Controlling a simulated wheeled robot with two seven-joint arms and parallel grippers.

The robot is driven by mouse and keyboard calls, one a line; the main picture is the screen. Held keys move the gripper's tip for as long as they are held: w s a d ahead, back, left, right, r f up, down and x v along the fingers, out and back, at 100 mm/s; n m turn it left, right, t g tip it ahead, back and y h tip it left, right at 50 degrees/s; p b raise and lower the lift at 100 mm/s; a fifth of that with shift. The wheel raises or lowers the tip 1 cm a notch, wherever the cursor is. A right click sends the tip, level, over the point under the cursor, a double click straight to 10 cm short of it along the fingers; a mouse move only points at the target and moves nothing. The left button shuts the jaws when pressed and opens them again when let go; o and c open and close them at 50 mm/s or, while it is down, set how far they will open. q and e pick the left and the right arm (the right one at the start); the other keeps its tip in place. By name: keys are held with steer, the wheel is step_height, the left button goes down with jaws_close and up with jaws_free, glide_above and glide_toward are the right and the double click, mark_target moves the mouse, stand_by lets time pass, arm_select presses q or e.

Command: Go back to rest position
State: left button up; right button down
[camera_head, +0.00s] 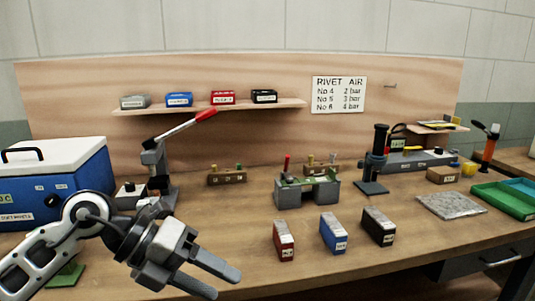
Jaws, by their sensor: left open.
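My left gripper (212,283) shows at the lower left, above the front edge of the workbench (250,250). Its two fingers are apart, point to the lower right, and nothing is between them. My left arm comes in from the lower left corner. My right gripper is not in this view. A red box (284,240), a blue box (333,234) and a black box (378,227) stand in a row on the bench, to the right of the left gripper and apart from it.
A blue cooler (62,190) and a lever press (156,165) stand near my left arm. A grey fixture (307,191) stands mid-bench. A grey slab (450,205) and green tray (505,199) lie at right. Small boxes sit on the wall shelf (210,107).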

arm_select(q)
steer(key=s+d+r+n+h, duration=0.2)
steer(key=s+d+n+h, duration=0.15)
steer(key=d+h, duration=0.35)
steer(key=w+a+f+n+t+y, duration=0.1)
steer(key=a+f+n+t+y, duration=0.65)
steer(key=n, duration=0.65)
steer(key=w+a+f+n+t+y, duration=0.1)
steer(key=a+f+n+t+y, duration=0.35)
steer(key=f+n+t, duration=0.75)
steer(key=s+a+f+n+g+y, duration=0.1)
steer(key=s+f+n+g+y, duration=0.1)
steer(key=s+f+n+g, duration=0.4)
steer(key=s+f+g, duration=0.3)
steer(key=s+f, duration=0.1)
steer(key=shift+s+f+y, duration=0.3)
